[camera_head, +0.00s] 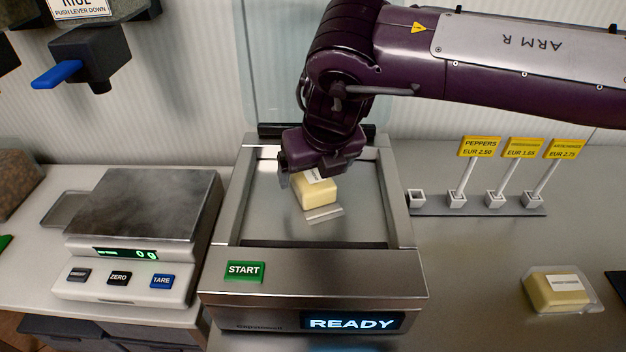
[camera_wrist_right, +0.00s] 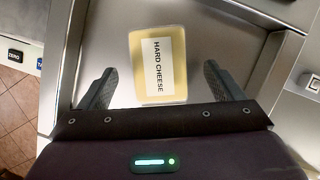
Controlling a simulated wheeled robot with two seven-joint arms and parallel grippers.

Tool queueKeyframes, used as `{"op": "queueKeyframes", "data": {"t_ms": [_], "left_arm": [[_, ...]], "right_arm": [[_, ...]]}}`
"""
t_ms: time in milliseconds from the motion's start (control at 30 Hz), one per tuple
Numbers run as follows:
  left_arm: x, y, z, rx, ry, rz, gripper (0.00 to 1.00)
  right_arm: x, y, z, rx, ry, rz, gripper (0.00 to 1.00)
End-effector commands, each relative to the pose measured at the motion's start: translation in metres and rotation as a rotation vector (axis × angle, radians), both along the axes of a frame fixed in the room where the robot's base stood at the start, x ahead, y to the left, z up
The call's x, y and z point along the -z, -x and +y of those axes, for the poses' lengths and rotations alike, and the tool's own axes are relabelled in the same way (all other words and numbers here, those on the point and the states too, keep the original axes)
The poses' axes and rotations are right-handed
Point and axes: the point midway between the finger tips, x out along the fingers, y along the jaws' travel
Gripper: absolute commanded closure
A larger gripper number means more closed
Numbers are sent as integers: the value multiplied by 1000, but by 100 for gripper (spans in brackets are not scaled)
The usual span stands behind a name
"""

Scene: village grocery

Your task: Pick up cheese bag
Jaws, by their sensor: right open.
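The cheese bag is a yellow block with a white label in clear wrap (camera_head: 318,193). It lies in the metal tray of the machine marked READY (camera_head: 420,285). In the right wrist view the cheese (camera_wrist_right: 158,66) reads HARD CHEESE and lies ahead of and between the fingers. My right gripper (camera_head: 305,180) is over the tray at the cheese, partly hiding it. In the wrist view the right gripper (camera_wrist_right: 160,85) is open, with a gap on each side of the cheese. My left gripper is not in view.
A scale (camera_head: 150,215) reading 0 g stands left of the machine. A second wrapped yellow block (camera_head: 558,292) lies on the counter at right. Price signs (camera_head: 480,147) stand in a rail behind it. A dispenser with a blue lever (camera_head: 58,75) hangs at upper left. The right counter middle is clear.

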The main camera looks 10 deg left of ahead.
Motion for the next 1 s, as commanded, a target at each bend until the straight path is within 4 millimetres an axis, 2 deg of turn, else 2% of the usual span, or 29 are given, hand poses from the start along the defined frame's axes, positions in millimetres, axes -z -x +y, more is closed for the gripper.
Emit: {"op": "queueKeyframes", "data": {"t_ms": [100,200,433,900,1000], "left_arm": [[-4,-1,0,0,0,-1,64],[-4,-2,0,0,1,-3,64],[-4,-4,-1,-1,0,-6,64],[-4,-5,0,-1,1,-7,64],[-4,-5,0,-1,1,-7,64]], "right_arm": [[14,-5,4,0,0,1,13],[20,-7,5,0,1,-1,13],[22,-8,6,0,-1,-1,13],[21,-8,6,0,-1,-2,73],[21,-8,6,0,-1,-2,73]]}}
